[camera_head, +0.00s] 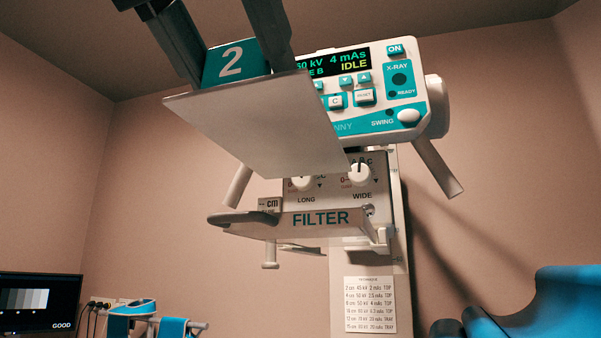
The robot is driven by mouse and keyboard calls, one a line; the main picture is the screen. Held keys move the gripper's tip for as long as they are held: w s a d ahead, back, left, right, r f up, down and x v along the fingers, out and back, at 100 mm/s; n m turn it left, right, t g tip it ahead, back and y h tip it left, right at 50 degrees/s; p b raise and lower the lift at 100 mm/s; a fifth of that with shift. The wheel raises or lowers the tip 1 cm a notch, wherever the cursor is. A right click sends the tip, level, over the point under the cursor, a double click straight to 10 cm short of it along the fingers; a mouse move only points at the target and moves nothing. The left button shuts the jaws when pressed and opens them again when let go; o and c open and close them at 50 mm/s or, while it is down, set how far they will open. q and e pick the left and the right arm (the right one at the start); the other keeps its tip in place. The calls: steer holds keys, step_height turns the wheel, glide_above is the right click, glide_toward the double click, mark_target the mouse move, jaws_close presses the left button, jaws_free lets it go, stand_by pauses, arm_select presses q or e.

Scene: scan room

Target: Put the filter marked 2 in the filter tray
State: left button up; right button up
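The filter marked 2 is a thin grey plate (262,125) with a teal block (231,63) on top bearing a white 2. A gripper (238,65), which I take to be my left one, reaches down from the upper left. Its two dark fingers are shut on the teal block. The plate hangs tilted in front of the control panel, above the filter tray. The filter tray (322,219) is a grey ledge with FILTER on its front edge, below the plate and the knobs. Its inside is hidden from this low angle. My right gripper is not in view.
The control panel (395,92) is behind and right of the plate, partly covered by it. Two knobs (359,174) sit above the tray. Angled bars (437,167) stick out on either side. A monitor (38,302) stands lower left; blue padding (540,305) is lower right.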

mark_target(299, 164)
arm_select(q)
steer(key=w+d+p, duration=0.1)
steer(key=w+p, duration=0.1)
steer(key=w, duration=0.2)
steer(key=w+d+p, duration=0.1)
steer(key=w+d, duration=0.1)
steer(key=w, duration=0.3)
steer(key=w+d+p, duration=0.1)
steer(key=w+p, duration=0.1)
steer(key=w, duration=0.2)
steer(key=shift+w+d+r+p, duration=0.15)
steer(key=shift+w+p, duration=0.15)
steer(key=shift+p, duration=0.05)
step_height(299, 164, down, 3)
steer(key=shift+s+r+b, duration=0.15)
steer(key=shift+b, duration=0.4)
steer(key=shift+f, duration=2.3)
steer(key=o, duration=1.1)
